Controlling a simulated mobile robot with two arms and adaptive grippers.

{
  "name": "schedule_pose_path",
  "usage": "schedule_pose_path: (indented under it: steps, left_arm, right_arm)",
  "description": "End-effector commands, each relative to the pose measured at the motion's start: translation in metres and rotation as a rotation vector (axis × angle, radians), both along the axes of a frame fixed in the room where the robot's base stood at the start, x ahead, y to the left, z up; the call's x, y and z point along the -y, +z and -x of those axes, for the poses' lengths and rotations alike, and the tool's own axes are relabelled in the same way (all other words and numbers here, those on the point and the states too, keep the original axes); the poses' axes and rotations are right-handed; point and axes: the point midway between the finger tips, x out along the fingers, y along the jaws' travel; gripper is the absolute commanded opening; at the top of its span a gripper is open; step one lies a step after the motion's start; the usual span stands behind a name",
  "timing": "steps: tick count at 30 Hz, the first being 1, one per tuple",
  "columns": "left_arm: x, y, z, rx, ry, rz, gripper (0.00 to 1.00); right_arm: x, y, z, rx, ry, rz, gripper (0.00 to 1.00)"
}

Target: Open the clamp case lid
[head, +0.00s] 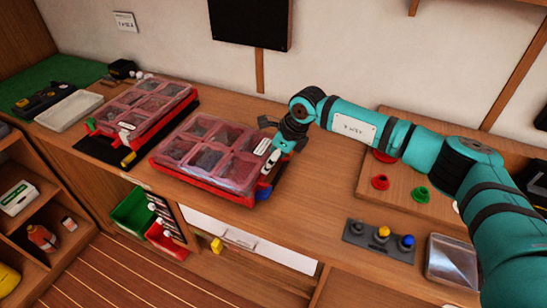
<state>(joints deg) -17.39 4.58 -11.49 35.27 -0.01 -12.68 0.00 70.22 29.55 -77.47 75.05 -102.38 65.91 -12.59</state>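Two red cases with clear, divided lids lie on the wooden bench in the head view. The nearer case (212,153) is in the middle, with a white label on its lid and a blue clip (263,190) at its front right corner. The farther case (142,108) is to its left, with green and yellow clips. Both lids look closed. I cannot tell which is the clamp case. My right gripper (272,160) points down at the right edge of the nearer case, close to its label. Its finger opening and any contact are unclear. My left gripper is not in view.
A pale tray (69,111) and a green mat (62,72) lie at the back left. Right of the nearer case are a knob panel (378,241), a metal tray (452,262) and a board with red and green pieces (420,193). Bins hang below the front edge.

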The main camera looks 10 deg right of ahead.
Motion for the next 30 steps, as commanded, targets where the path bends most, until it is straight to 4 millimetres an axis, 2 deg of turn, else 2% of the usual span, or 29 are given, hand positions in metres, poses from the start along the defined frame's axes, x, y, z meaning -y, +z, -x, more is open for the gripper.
schedule_pose_path:
  steps: [1,13,17,22,26,30]
  left_arm:
    - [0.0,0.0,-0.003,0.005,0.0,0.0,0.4]
    - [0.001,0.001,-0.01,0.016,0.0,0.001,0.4]
    - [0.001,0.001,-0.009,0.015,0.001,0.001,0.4]
    - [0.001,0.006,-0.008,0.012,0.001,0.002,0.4]
    - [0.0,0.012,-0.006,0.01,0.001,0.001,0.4]
    - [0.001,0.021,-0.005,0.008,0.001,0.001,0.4]
  right_arm:
    - [0.0,0.0,0.0,0.0,0.0,0.0,0.51]
    - [0.0,0.001,0.0,0.0,0.0,0.0,0.0]
    - [0.0,0.003,0.0,0.0,0.0,0.002,0.0]
    - [-0.001,0.016,-0.002,-0.018,-0.001,0.029,0.0]
    - [-0.004,0.04,-0.004,-0.05,0.001,0.079,0.0]
    - [-0.011,0.076,-0.007,-0.104,0.001,0.16,0.0]
